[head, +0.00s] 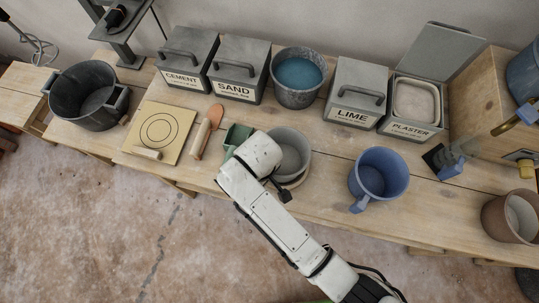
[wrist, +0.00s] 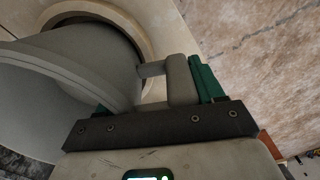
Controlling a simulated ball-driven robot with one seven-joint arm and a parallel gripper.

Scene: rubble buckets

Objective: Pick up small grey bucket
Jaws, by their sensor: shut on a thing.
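The small grey bucket (head: 292,150) is at the middle front of the wooden bench, partly hidden by my white wrist. It appears upright over a round, pale rimmed base, which shows below it in the wrist view (wrist: 110,12). In the wrist view the bucket (wrist: 75,65) fills the left side, and its handle (wrist: 180,80) reaches into my gripper (wrist: 165,92). The green fingers are shut on that handle. The head view mostly hides the fingers behind my wrist. I cannot tell whether the bucket touches the base.
Behind are the sand box (head: 238,68), a bucket of blue liquid (head: 298,78) and the lime box (head: 355,93). Bare bench lies between the grey and blue buckets.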

